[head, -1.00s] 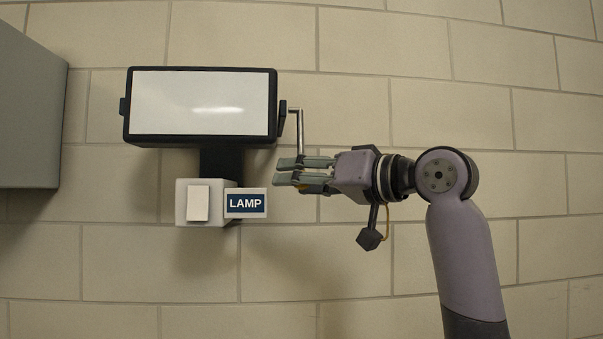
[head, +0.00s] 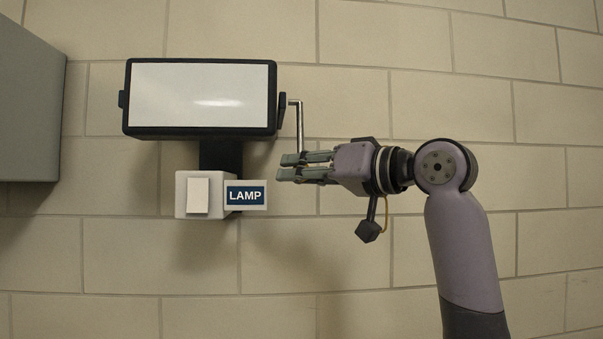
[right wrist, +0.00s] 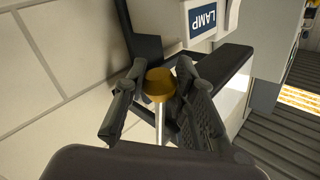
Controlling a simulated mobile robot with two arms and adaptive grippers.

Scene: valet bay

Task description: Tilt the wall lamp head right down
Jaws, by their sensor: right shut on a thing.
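The wall lamp head (head: 200,97) is a black box with a pale panel facing me, on a dark bracket (head: 221,155). A bent metal rod (head: 299,125) sticks out from its right side and hangs down to my right gripper (head: 300,167). The right gripper is shut on this lamp handle. In the head view the fingers hide the knob. My left gripper is in neither view.
Below the lamp head is a white wall box with a switch plate (head: 198,195) and a blue LAMP sign (head: 245,195), just left of my fingertips. A grey cabinet (head: 28,100) is at the far left. The brick wall below and right is bare.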

